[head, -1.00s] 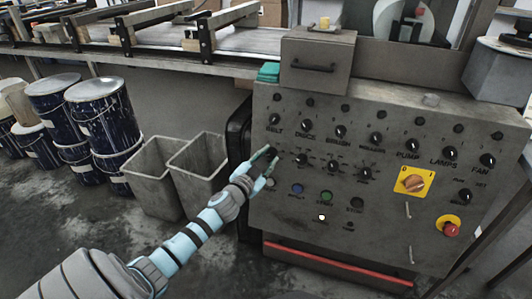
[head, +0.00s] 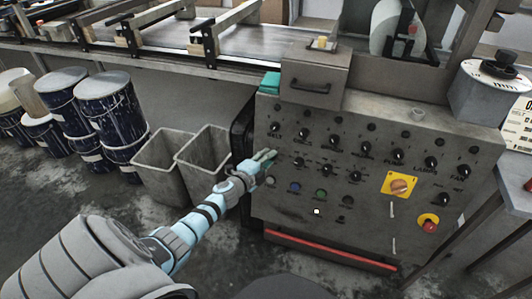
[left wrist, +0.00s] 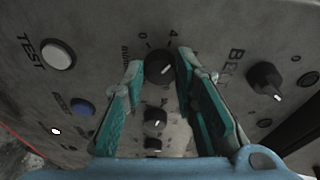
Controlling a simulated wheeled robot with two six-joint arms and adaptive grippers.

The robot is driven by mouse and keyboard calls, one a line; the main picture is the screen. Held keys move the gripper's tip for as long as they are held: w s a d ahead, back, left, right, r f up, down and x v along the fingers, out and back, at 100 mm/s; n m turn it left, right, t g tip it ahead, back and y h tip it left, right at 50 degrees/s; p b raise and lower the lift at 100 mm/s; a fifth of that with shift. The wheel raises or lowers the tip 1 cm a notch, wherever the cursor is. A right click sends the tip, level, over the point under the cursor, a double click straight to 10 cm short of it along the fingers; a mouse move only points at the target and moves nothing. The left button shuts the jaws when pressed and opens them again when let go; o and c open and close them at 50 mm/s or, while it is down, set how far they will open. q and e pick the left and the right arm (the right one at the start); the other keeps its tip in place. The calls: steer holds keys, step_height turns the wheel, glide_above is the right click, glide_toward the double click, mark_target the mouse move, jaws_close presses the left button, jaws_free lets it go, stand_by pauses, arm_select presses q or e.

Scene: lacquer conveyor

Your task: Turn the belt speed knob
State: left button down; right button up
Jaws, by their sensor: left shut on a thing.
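The grey control panel (head: 370,215) carries rows of black knobs. My left gripper (head: 266,158) is at the left end of the lower knob row, in front of the panel face. In the left wrist view its teal fingers (left wrist: 159,68) are shut on a round black knob (left wrist: 158,68) with a white mark and a "m/min" scale showing 0 and 4. In the head view that knob is hidden by the fingers. A separate black knob labelled BELT (left wrist: 265,80) sits to the right in the wrist view, outside the fingers. My right gripper is not in view.
More small knobs (head: 327,170) lie to the right in the same row. A yellow-plated rotary switch (head: 398,186) and a red stop button (head: 429,225) are at the right. A white TEST button (left wrist: 58,55) and blue button (left wrist: 82,106) are near the fingers. Grey bins (head: 166,165) stand left.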

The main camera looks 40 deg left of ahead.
arm_select(q)
steer(key=m+g+p, duration=0.1)
steer(key=m+p, duration=0.2)
steer(key=m, duration=0.2)
steer(key=shift+r+y+p, duration=0.15)
steer(key=shift+y+p, duration=0.2)
steer(key=shift+y, duration=0.05)
steer(key=shift+m, duration=0.3)
steer(key=c, duration=1.3)
jaws_free()
steer(key=shift+w, duration=0.1)
steer(key=shift+d, duration=0.1)
